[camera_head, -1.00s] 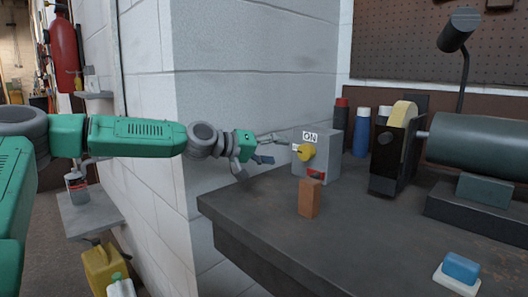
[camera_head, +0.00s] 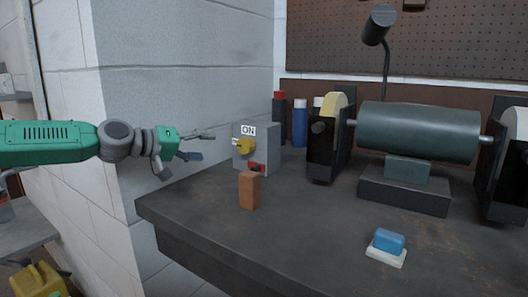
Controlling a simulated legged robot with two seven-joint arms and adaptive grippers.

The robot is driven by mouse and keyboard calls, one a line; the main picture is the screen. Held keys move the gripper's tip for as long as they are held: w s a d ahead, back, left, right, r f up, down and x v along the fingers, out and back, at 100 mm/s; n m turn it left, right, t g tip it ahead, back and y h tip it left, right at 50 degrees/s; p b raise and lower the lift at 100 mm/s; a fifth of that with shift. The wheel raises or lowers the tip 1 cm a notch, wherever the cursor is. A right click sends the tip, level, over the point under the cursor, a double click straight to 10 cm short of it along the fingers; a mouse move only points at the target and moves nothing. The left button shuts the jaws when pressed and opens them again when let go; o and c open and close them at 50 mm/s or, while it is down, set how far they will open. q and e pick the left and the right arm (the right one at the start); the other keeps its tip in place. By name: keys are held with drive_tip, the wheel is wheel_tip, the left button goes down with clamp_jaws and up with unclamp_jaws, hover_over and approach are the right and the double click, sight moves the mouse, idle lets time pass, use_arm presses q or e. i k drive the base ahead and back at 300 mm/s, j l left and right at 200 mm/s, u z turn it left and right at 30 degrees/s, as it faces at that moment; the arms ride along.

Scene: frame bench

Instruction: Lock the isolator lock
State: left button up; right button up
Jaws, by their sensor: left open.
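The isolator is a grey box (camera_head: 264,147) on the bench near the wall corner. My right gripper does not show.
A brown block (camera_head: 249,190) stands on the bench (camera_head: 320,235) in front of the box. A bench grinder (camera_head: 417,132) and several bottles (camera_head: 300,123) are behind and right. A blue and white item (camera_head: 387,247) lies at the front right. The bench between is clear.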

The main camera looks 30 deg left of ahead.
sight(256, 167)
drive_tip(key=k+j, duration=0.3)
drive_tip(key=k, duration=0.15)
drive_tip(key=k+j, duration=0.25)
drive_tip(key=k, duration=0.2)
